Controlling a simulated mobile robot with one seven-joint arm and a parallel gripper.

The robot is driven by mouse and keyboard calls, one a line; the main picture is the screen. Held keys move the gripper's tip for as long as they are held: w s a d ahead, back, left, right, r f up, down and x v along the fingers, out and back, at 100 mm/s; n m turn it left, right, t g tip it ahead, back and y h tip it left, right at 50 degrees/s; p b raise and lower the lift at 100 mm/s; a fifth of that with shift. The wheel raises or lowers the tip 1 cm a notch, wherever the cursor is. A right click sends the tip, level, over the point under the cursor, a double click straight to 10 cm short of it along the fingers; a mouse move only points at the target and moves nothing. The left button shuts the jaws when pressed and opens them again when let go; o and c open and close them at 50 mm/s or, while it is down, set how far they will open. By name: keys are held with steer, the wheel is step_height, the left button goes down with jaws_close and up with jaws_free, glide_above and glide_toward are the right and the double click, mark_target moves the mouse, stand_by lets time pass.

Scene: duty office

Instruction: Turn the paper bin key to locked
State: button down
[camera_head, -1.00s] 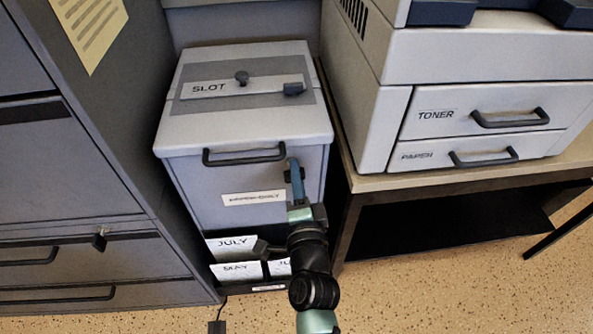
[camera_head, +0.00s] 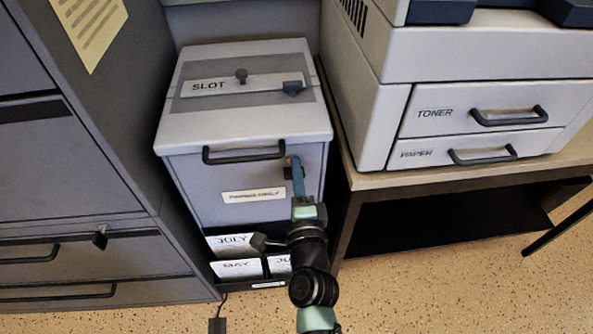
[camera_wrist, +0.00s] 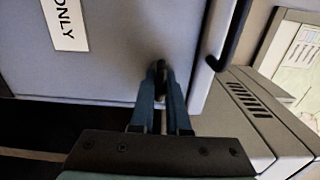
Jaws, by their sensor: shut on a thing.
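The grey paper bin (camera_head: 240,150) stands between the cabinet and the printer table, with a black handle (camera_head: 244,154) on its front and a label (camera_head: 254,195) below. The dark key (camera_head: 288,173) sits at the upper right of the bin's front, partly hidden by my gripper (camera_head: 297,166). In the wrist view my gripper (camera_wrist: 161,85) has its two blue fingers on either side of the dark key (camera_wrist: 160,68), shut on it. Which way the key points is hard to tell behind the fingers.
The bin lid bears a SLOT plate (camera_head: 240,86) with a knob and dark block. The printer (camera_head: 470,70) on its table (camera_head: 450,176) is close on the right; a grey filing cabinet (camera_head: 70,150) is on the left. Paper cards (camera_head: 236,267) stand below the bin front.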

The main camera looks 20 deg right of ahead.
steer(key=c, duration=0.9)
jaws_free()
steer(key=v, duration=1.3)
steer(key=shift+b, duration=0.35)
